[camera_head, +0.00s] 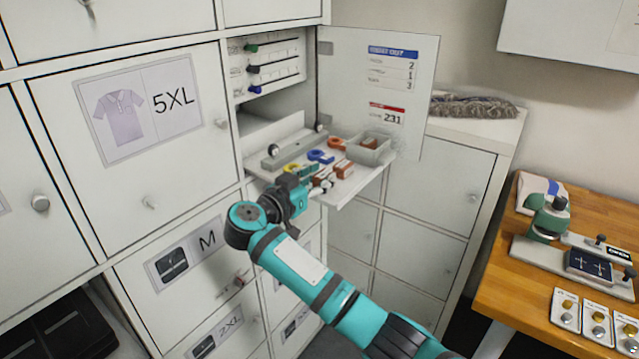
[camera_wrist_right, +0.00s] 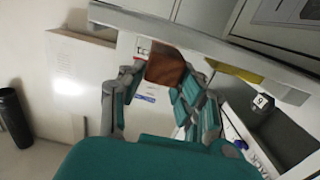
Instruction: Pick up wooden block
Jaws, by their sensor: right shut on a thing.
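A reddish-brown wooden block (camera_wrist_right: 165,69) sits between the two fingers of my right gripper (camera_wrist_right: 162,80) in the right wrist view. The gripper is shut on it. In the head view my right gripper (camera_head: 318,187) is at the front edge of the pull-out shelf (camera_head: 352,187). Reddish-brown blocks show on the shelf side of it, one close to the fingers (camera_head: 318,171) and one a little to the right (camera_head: 343,168). The fingers partly hide what they hold in the head view. My left gripper is not in view.
A grey bin (camera_head: 370,152), blue and yellow-green items and a grey bar (camera_head: 284,153) are on the shelf. The open cabinet door (camera_head: 375,90) stands behind it. Closed lockers (camera_head: 130,110) are at left. A wooden table (camera_head: 515,270) with a press is at right.

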